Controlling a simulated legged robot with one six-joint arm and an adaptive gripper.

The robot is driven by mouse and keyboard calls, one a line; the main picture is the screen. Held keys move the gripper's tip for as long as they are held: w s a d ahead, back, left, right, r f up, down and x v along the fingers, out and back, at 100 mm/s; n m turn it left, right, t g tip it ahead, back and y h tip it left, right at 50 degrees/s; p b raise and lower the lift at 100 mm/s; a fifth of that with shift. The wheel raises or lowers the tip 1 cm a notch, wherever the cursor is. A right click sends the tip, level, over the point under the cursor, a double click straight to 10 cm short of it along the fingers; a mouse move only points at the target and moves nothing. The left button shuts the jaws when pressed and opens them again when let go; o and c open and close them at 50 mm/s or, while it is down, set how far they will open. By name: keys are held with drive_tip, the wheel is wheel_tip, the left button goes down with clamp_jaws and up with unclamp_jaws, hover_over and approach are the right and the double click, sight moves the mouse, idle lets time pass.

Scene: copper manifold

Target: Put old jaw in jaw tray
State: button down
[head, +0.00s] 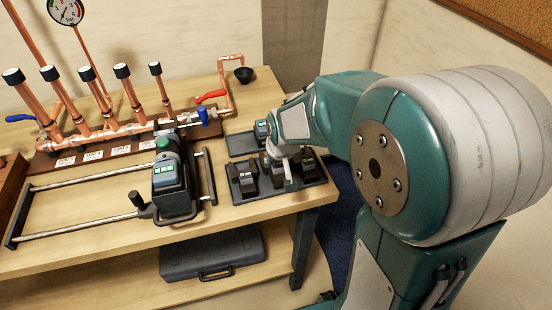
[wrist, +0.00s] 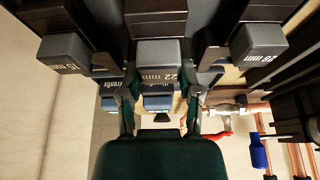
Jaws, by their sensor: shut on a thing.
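The dark jaw tray (head: 262,197) lies at the right end of the bench in the head view. My gripper (head: 279,160) is over it, pointing down. In the wrist view its two fingers (wrist: 159,98) are shut on the jaw marked 22 mm (wrist: 158,52). This jaw is in line between the 15 mm jaw (wrist: 66,50) and the 28 mm jaw (wrist: 258,45). Those two also show in the head view, at left (head: 242,180) and right (head: 308,166). The held jaw is partly hidden by my gripper there. I cannot tell whether it rests on the tray floor.
The press tool (head: 172,185) with a green-lit display stands on the rail frame (head: 80,179) left of the tray. A smaller tray (head: 240,146) with a battery-like block lies behind. The copper manifold (head: 130,128) with a red lever (head: 211,96) is at the back.

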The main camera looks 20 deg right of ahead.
drive_tip(key=shift+f, duration=0.5)
drive_tip(key=shift+c, duration=1)
unclamp_jaws()
drive_tip(key=shift+o, duration=1)
drive_tip(key=shift+f, duration=0.1)
drive_tip(key=shift+r, duration=4.05)
